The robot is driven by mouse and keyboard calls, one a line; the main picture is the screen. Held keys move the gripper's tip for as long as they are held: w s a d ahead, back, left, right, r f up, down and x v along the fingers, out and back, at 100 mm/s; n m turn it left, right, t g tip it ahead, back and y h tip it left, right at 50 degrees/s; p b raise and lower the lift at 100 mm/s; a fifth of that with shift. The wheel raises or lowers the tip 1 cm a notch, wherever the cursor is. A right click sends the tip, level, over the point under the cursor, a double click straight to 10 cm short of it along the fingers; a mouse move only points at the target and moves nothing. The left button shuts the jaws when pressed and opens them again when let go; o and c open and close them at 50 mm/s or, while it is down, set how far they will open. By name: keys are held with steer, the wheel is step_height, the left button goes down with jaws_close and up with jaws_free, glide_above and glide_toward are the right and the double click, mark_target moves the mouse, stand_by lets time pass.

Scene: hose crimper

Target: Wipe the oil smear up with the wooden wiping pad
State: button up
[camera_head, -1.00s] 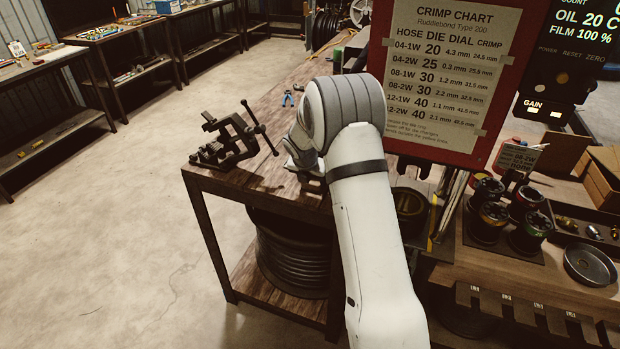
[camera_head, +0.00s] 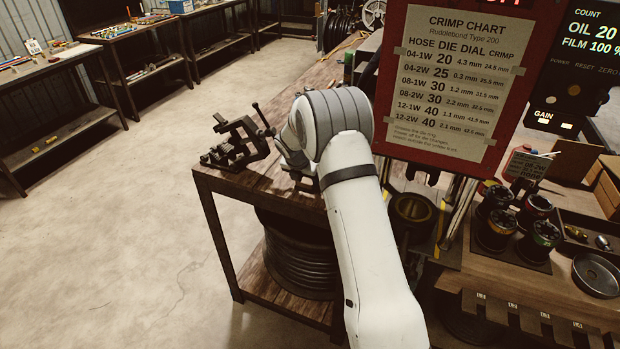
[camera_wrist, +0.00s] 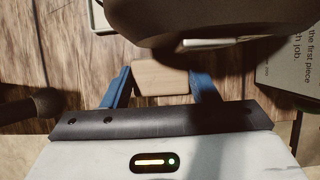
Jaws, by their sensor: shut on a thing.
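My gripper (camera_wrist: 160,74) shows in the wrist view with two blue fingers shut on the wooden wiping pad (camera_wrist: 161,82), a pale wood block between the fingertips. The pad is over a brown plank tabletop; I cannot tell whether it touches the wood. In the head view my white arm hides the gripper and the pad. No oil smear can be made out in either view. The display (camera_head: 588,62) at upper right reads "OIL 20" and "FILM 100 %".
A dark vise (camera_head: 238,143) stands on the left corner of the wooden bench (camera_head: 262,185). The red crimp chart board (camera_head: 388,92) stands right of my arm. Several spools (camera_head: 497,205) and a round metal dish (camera_head: 596,275) are at right. In the wrist view a large dark rounded body (camera_wrist: 225,22) overhangs the top.

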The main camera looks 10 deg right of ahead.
stand_by(0.3)
step_height(320, 180, up, 4)
steer(key=p, duration=0.3)
steer(key=shift+w+r+p, duration=0.1)
steer(key=shift+r+p, duration=0.15)
steer(key=shift+p, duration=0.15)
steer(key=shift+r+p, duration=0.7)
steer(key=shift+r, duration=1.1)
